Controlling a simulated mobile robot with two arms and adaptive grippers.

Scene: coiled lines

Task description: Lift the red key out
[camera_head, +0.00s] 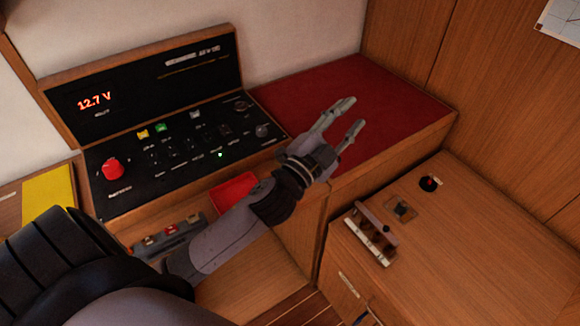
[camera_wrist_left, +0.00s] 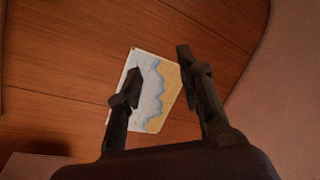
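A small red piece (camera_head: 430,181) stands in a dark round base on the wooden cabinet top at the right; it looks like the red key, though it is too small to be certain. My left gripper (camera_head: 357,111) is above the red-topped counter, up and left of that piece and well apart from it. Its two fingers are spread with nothing between them. In the left wrist view, the open gripper (camera_wrist_left: 160,62) faces a wood wall, and the red piece does not show. My right gripper is not in view.
A black instrument panel (camera_head: 185,150) with a large red knob (camera_head: 113,169) stands at the left. A small rack (camera_head: 372,236) and a square fitting (camera_head: 401,208) sit near the red piece. A red tray (camera_head: 232,190) lies beside my left forearm. The cabinet's right side is clear.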

